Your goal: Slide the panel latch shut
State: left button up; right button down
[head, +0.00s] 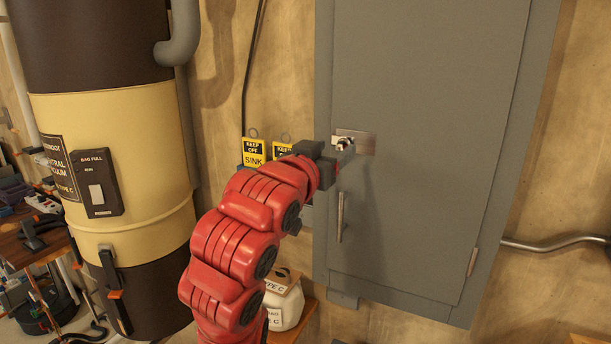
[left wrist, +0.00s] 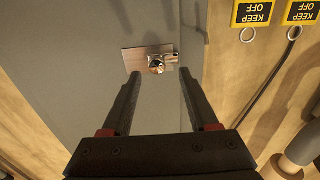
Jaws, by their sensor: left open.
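The panel latch (head: 362,142) is a small shiny metal plate with a round knob, set near the left edge of the grey panel door (head: 430,110). In the left wrist view the latch plate (left wrist: 135,58) and its knob (left wrist: 156,66) show just beyond my fingertips. My left gripper (head: 343,156) is in front of the latch and partly covers it in the head view. In the left wrist view its fingers (left wrist: 159,74) are spread, with the knob appearing between them. I cannot tell whether a finger touches the knob. My right gripper is out of view.
A vertical bar handle (head: 340,217) is on the door below the latch. Yellow keep-off tags (head: 253,152) hang on the wall left of the panel. A large brown and cream vacuum canister (head: 120,130) stands at left.

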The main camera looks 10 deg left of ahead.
pick_arm(q)
jog(key=b+v, duration=0.4)
jog(key=v, duration=1)
jog(key=shift+s, duration=0.3)
jog(key=shift+a, duration=0.15)
